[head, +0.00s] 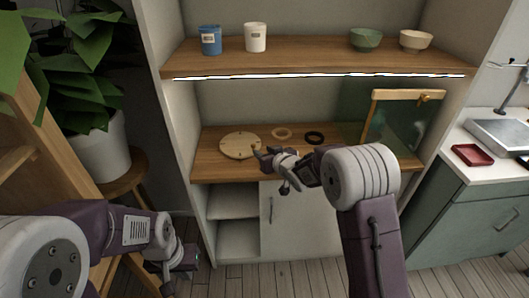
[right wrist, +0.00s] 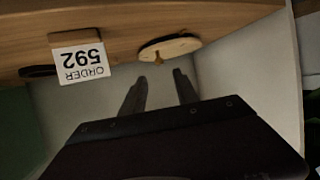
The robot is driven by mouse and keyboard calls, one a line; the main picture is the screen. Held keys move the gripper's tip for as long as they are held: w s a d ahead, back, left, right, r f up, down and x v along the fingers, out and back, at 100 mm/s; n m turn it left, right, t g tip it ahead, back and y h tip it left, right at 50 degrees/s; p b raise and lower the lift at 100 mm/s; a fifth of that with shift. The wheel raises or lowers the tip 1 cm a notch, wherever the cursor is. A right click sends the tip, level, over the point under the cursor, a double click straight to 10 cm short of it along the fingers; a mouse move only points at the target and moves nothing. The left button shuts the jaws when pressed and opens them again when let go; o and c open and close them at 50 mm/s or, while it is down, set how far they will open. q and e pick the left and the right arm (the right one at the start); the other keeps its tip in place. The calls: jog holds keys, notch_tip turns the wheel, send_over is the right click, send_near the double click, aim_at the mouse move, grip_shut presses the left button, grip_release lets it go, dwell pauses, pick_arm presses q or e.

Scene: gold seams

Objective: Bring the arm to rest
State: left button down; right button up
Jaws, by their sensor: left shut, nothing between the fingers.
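My right arm reaches up from the bottom right of the head view. Its gripper (head: 263,157) is just in front of the cabinet counter, by the right edge of a round wooden board (head: 239,146). In the right wrist view the two dark fingers (right wrist: 160,90) stand apart with nothing between them. The round board (right wrist: 168,48) lies beyond their tips, with a small brass-coloured piece at its edge. My left arm is low at the left of the head view. Its gripper (head: 180,268) is shut and empty, hanging over the floor, with its fingertips hard to make out.
A light ring (head: 282,134) and a black ring (head: 314,138) lie on the counter (head: 205,172). An order card (right wrist: 79,62) reads 592. Cups and bowls stand on the upper shelf (head: 300,62). A ladder-like wooden frame (head: 30,120) and a potted plant (head: 95,150) are at left.

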jog(key=shift+d, duration=0.1)
jog(key=s+d+r+m+h, duration=0.2)
jog(key=s+d+r, duration=0.2)
jog(key=d+r, duration=0.2)
jog(key=s+d+f+m+g+h, duration=0.15)
jog(key=s+f+g, duration=0.3)
jog(key=s, duration=0.65)
jog(key=s+d+f+g, duration=0.3)
jog(key=s+f, duration=0.3)
jog(key=s, duration=0.4)
jog(key=s+d+f+m+g+h, duration=0.15)
jog(key=s+f+g, duration=0.3)
jog(key=s, duration=0.65)
notch_tip(320, 180, up, 18)
jog(key=p, duration=1.8)
jog(key=shift+w+d+r+n+t+p, duration=0.15)
jog(key=shift+w+n+t+p, duration=0.15)
jog(key=shift+w, duration=0.05)
